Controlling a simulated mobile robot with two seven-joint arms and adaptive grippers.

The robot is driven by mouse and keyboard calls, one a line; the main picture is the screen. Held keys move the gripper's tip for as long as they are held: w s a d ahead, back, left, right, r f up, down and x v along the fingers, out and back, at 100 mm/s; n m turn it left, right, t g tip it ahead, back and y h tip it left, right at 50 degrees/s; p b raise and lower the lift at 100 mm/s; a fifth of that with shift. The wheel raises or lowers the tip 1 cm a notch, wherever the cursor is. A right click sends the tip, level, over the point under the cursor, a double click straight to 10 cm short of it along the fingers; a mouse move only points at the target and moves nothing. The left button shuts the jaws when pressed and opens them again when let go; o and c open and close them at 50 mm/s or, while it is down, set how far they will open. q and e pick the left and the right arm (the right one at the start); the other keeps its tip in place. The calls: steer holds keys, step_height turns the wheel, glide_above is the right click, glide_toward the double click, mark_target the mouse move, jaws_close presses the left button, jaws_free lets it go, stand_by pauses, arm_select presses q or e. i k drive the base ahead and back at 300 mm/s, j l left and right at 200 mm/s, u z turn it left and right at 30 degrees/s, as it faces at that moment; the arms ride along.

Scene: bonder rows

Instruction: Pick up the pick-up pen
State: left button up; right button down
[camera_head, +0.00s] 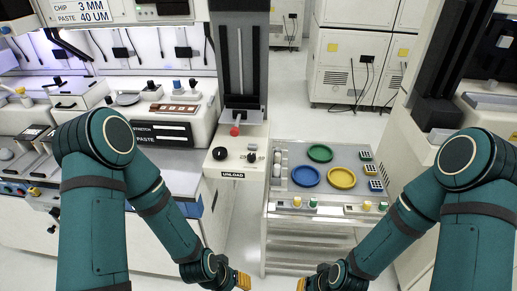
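I cannot make out a pick-up pen for certain in the head view. Small items lie along the front edge of the grey cart (292,236), too small to tell apart. My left gripper (242,281) is at the bottom edge, in front of and below the cart top, with a yellow-orange tip showing. My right gripper (303,285) is also at the bottom edge, partly cut off. Neither gripper touches anything that I can see. Their finger opening is not clear.
The cart top holds a green ring (320,153), a blue ring (306,176), a yellow ring (341,178), small chip trays (374,185) and white cylinders (279,171). A bonder machine with an UNLOAD panel (232,175) stands left of it. Another machine (450,100) stands right.

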mark_target(277, 155)
steer(key=z, duration=1.25)
steer(key=i+j+z, duration=0.1)
steer(key=j+z, duration=0.15)
steer(key=j, duration=0.15)
steer(key=j+z, duration=0.2)
steer(key=j, duration=0.15)
steer(key=i+j, duration=0.1)
steer(key=j, duration=0.7)
steer(key=i, duration=0.05)
